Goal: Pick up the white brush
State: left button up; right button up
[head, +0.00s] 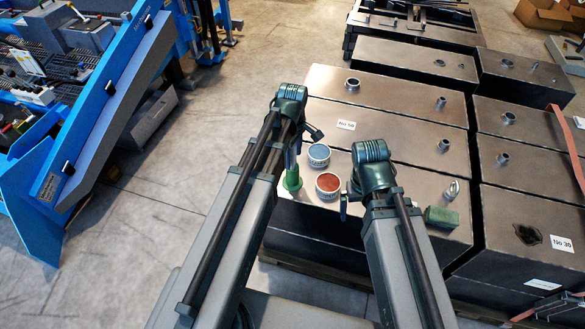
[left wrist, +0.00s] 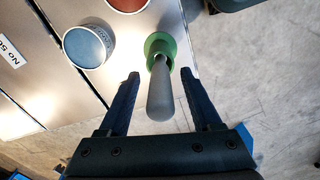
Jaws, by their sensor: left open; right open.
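No clearly white brush shows. An upright tool with a pale grey handle (left wrist: 161,95) stands in a green holder or base (left wrist: 160,45) near the edge of a metal box; the green part also shows in the head view (head: 292,181). Whether it is the brush, I cannot tell; any bristles are hidden. My left gripper (head: 302,140) is open above it. In the left wrist view the handle appears between the fingertips (left wrist: 160,75), with gaps on both sides. My right gripper (head: 368,190) is open and empty over the same box, right of the tins.
A blue-topped tin (head: 319,155) and a red-topped tin (head: 328,184) stand close beside the tool. A green block (head: 441,217) and a shiny metal piece (head: 452,190) are at the right. Metal boxes (head: 400,95) with short spouts fill the back. Blue machinery (head: 110,90) stands left.

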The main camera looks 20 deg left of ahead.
pick_arm(q)
notch_tip(320, 180, down, 2)
jog(key=shift+f+b, duration=0.1)
jog(key=shift+b, duration=0.5)
grip_shut()
